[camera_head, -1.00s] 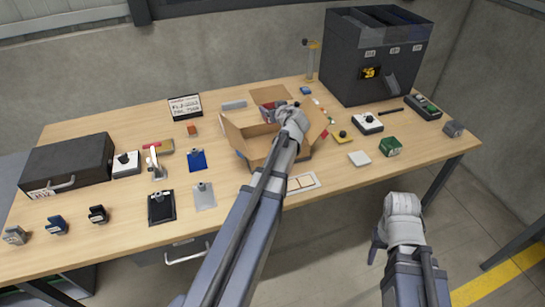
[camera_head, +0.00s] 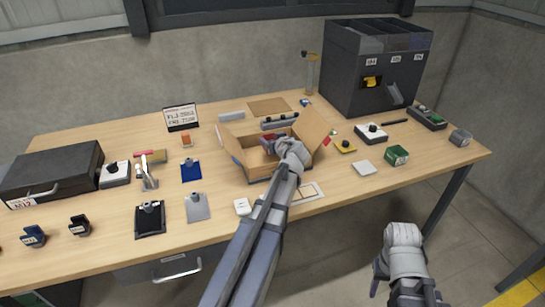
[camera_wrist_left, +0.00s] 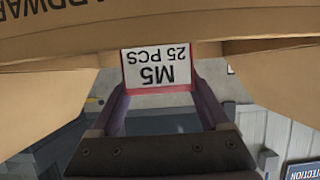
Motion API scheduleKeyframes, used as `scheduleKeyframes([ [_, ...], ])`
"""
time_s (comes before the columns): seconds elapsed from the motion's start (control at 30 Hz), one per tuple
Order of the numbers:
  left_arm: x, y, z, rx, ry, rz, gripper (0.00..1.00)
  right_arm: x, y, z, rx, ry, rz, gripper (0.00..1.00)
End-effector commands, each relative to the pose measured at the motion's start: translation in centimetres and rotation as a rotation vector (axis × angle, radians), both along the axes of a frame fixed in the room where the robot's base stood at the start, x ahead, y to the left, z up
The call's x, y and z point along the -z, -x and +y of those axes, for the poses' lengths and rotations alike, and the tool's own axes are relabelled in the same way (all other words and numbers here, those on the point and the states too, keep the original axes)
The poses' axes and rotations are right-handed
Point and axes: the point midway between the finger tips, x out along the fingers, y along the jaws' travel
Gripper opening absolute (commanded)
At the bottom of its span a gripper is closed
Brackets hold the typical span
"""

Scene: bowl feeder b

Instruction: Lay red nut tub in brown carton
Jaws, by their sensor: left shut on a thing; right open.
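The brown carton (camera_head: 247,163) stands open on the workbench with its flaps spread outward. My left gripper (camera_head: 275,145) is shut on the red nut tub (camera_head: 268,143) and holds it in the carton's opening, between the walls. In the left wrist view the tub (camera_wrist_left: 160,70) shows a white label with a red border reading M5 25 PCS, between the two fingers (camera_wrist_left: 160,105). Whether the tub touches the carton floor is hidden. My right gripper (camera_head: 382,272) is open and empty in front of the bench's edge.
A black case (camera_head: 50,172) lies at the left and a dark bin feeder (camera_head: 350,85) stands at the back right. A green tub (camera_head: 397,156) and a white block (camera_head: 364,167) lie right of the carton. Clipboards lie to its left.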

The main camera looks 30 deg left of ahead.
Motion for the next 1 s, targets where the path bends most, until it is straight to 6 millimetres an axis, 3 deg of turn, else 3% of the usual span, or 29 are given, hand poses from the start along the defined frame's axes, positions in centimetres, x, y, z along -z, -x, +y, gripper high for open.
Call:
scheduleKeyframes([
  [0.27,1.0,0.0,0.0,0.000,0.000,0.000,0.24,1.0,0.0,0.0,0.000,0.000,0.000,0.50],
  [0.53,4.2,0.0,0.0,0.000,0.000,0.000,0.24,4.2,0.0,0.0,0.000,0.000,0.000,0.50],
  [0.97,4.5,0.0,0.0,0.000,0.000,0.000,0.24,4.5,0.0,0.0,0.000,0.000,0.000,0.50],
  [1.0,4.4,0.0,0.0,0.000,0.000,0.000,0.82,4.4,0.0,0.0,0.000,0.000,0.000,0.50],
])
